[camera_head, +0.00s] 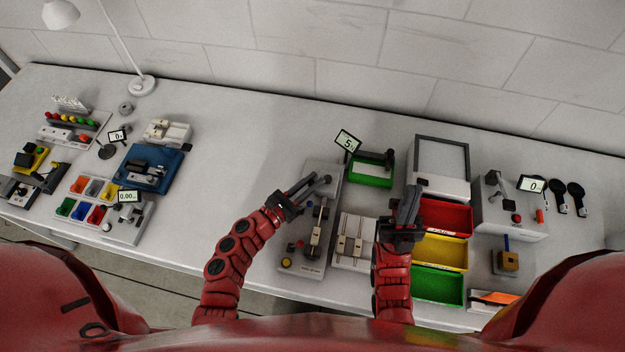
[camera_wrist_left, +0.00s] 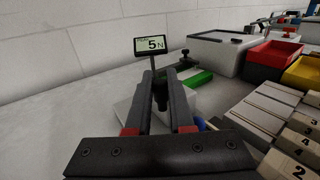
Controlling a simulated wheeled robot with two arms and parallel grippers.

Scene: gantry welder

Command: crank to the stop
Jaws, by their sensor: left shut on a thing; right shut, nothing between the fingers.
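A grey machine base (camera_head: 290,245) with a lever-like slide (camera_head: 317,228) in its middle stands at the table's centre. My left gripper (camera_head: 316,183) is at the base's upper end, shut on a dark knob or handle. In the left wrist view, my left gripper (camera_wrist_left: 163,78) has this dark upright handle (camera_wrist_left: 161,98) between its fingers. The rest of the crank is hidden by the fingers. A small display (camera_head: 347,141) behind reads 5; in the left wrist view the display (camera_wrist_left: 154,45) reads 5 N. My right gripper (camera_head: 413,192) is shut and empty, left of the red bin.
A green tray (camera_head: 371,180) stands right of the machine. A white slotted block (camera_head: 350,240) is beside it. Red (camera_head: 446,217), yellow (camera_head: 440,250) and green (camera_head: 437,285) bins lie further right. The table between the left-hand fixtures and my left arm is clear.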

